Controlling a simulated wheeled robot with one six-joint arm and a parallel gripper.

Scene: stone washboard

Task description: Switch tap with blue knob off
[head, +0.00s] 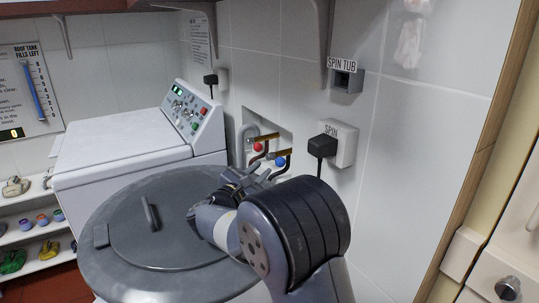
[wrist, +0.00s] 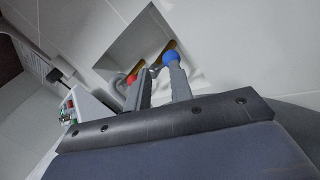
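The tap with the blue knob (head: 280,161) is in a wall recess behind the grey tub, with a brass-coloured lever above it. The tap with the red knob (head: 257,147) is beside it on the left. My gripper (head: 262,175) is just below and in front of the taps, partly hidden by my arm. In the wrist view my gripper (wrist: 160,72) has its two fingers apart with nothing held between them. The blue knob (wrist: 170,56) shows at the tip of the right finger; I cannot tell if they touch.
A white washing machine (head: 125,150) stands left of the taps, with a grey hose (head: 241,146) between. The grey round tub lid (head: 150,235) lies under my arm. Right of the taps are a SPIN socket with a black plug (head: 322,146) and a SPIN TUB box (head: 346,79).

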